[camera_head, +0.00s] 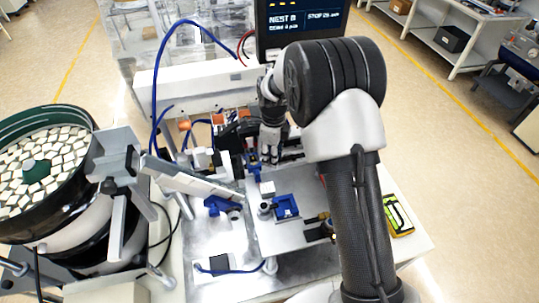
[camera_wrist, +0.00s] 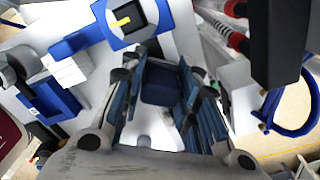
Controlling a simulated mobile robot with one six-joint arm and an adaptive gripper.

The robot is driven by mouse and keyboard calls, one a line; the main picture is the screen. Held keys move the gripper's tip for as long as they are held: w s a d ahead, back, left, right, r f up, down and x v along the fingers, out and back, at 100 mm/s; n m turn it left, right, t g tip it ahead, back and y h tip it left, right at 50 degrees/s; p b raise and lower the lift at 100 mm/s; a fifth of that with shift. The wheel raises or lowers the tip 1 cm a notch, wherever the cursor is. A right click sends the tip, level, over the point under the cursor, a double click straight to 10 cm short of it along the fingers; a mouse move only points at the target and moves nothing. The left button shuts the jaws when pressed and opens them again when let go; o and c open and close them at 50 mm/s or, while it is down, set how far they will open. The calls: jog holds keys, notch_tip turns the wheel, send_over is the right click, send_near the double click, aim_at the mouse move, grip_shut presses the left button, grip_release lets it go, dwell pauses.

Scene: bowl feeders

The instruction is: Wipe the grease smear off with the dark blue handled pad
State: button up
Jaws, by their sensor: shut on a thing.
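My gripper (camera_wrist: 162,75) is shut on the dark blue handled pad (camera_wrist: 160,86), which sits between its two fingers in the wrist view. Its underside is hidden there. In the head view my gripper (camera_head: 270,153) is low over the back of the metal work plate, and the pad cannot be made out. I cannot pick out the grease smear in either view; my arm and gripper cover part of the plate.
A blue nest (camera_head: 286,207) and a white block (camera_head: 267,188) stand on the metal plate (camera_head: 290,240) in front of my gripper. A feeder track (camera_head: 190,180) runs in from the bowl feeder (camera_head: 45,165) at left. A screen (camera_head: 300,22) stands behind. Blue hoses (camera_head: 156,90) loop nearby.

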aim_at(302, 155)
jog(key=shift+w+d+f, duration=0.1)
jog(key=shift+w+d, duration=0.1)
jog(key=shift+d, duration=0.85)
jog(key=shift+w+d, duration=0.15)
jog(key=shift+d, duration=0.9)
jog(key=shift+w+d, duration=0.2)
jog(key=shift+d, duration=0.8)
jog(key=shift+w+d, duration=0.25)
jog(key=shift+d, duration=0.7)
jog(key=shift+w+d, duration=0.2)
jog(key=shift+d, duration=0.8)
jog(key=shift+r+p, duration=1.95)
jog(key=shift+r, duration=1.15)
notch_tip(302, 155, up, 3)
jog(key=shift+p, duration=0.95)
